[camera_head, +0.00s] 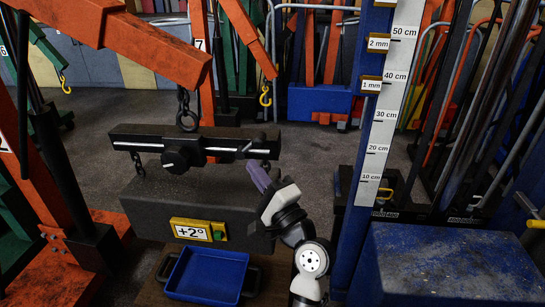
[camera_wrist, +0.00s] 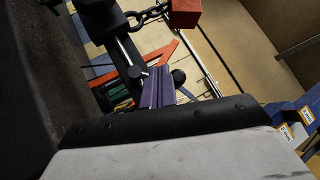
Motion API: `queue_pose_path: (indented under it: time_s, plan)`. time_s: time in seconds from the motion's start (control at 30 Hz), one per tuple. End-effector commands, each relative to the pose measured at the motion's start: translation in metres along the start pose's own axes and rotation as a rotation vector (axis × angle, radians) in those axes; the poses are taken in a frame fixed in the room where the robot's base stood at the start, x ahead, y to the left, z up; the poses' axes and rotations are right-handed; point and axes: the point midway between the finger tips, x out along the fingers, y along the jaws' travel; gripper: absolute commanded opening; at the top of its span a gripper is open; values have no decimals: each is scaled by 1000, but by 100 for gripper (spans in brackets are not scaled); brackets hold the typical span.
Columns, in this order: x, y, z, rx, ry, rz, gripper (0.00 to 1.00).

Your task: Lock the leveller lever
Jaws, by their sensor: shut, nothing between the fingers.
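The leveller (camera_head: 135,135) is a black bar with a silver rod and a round black knob (camera_head: 177,160). It hangs by a chain from an orange crane arm. A small dark lever-like part (camera_head: 262,140) sits at its right end; whether it is locked I cannot tell. In the wrist view the shut fingers (camera_wrist: 160,72) point towards the leveller bar (camera_wrist: 127,62). A black ball (camera_wrist: 179,76) shows beside them; contact with it cannot be told.
A blue post with a height scale (camera_head: 385,115) stands to the right, near a blue box (camera_head: 450,265). Orange crane legs stand left.

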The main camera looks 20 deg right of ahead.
Motion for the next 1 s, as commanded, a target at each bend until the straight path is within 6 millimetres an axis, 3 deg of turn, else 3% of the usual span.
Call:
queue_pose_path:
  time_s: [0.03,0.2,0.4,0.8,1.0]
  plan:
    - [-23,1,-21,55,29,8,0]
    - [-79,-2,-56,212,67,5,0]
    - [-111,-6,-70,294,82,-5,0]
    - [-112,-7,-70,301,81,-6,0]
    - [-91,-8,-71,300,77,-6,0]
